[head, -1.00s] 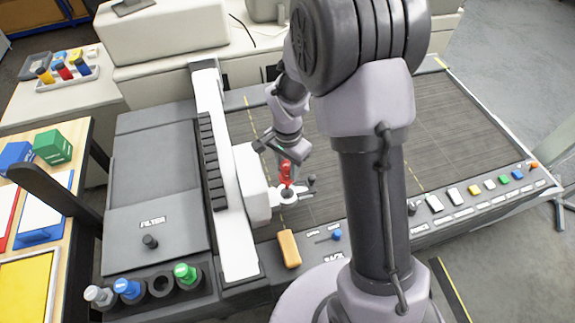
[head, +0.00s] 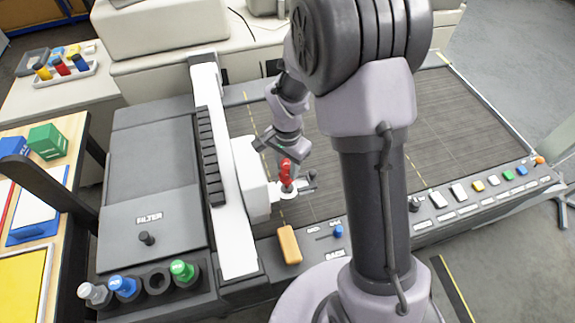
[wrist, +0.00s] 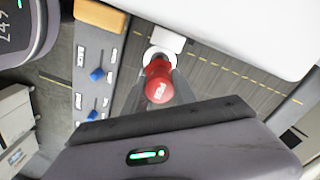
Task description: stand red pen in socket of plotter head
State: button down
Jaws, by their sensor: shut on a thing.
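The red pen (head: 286,174) is upright, its red cap (wrist: 158,84) facing the wrist camera. My gripper (wrist: 160,97) is shut on it, with a dark finger on either side. The plotter head (head: 251,178) is a white carriage on the long white rail. Its socket is a small white ring (head: 289,188) on the carriage's right side, and it also shows in the wrist view (wrist: 152,54). The pen's lower end is at the ring. The pen and fingers hide the opening, so I cannot tell how deep the tip sits.
A rack at the front left holds grey, blue and green-capped pens (head: 184,271) and one empty hole (head: 157,281). An orange block (head: 289,245) lies on the front panel beside a blue knob (head: 338,231). The dark plotter bed (head: 450,135) is clear to the right.

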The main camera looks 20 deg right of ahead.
aim_at(287, 178)
jog(key=shift+f, duration=0.25)
jog(key=shift+f+b, duration=0.7)
jog(key=shift+b, duration=0.1)
jog(key=shift+f, duration=0.1)
jog(key=shift+f+b, duration=1.85)
jog(key=shift+b, duration=0.05)
jog(key=c, duration=0.9)
grip_release()
notch_tip(287, 178, up, 18)
jog(key=p, duration=0.3)
jog(key=shift+f, duration=0.25)
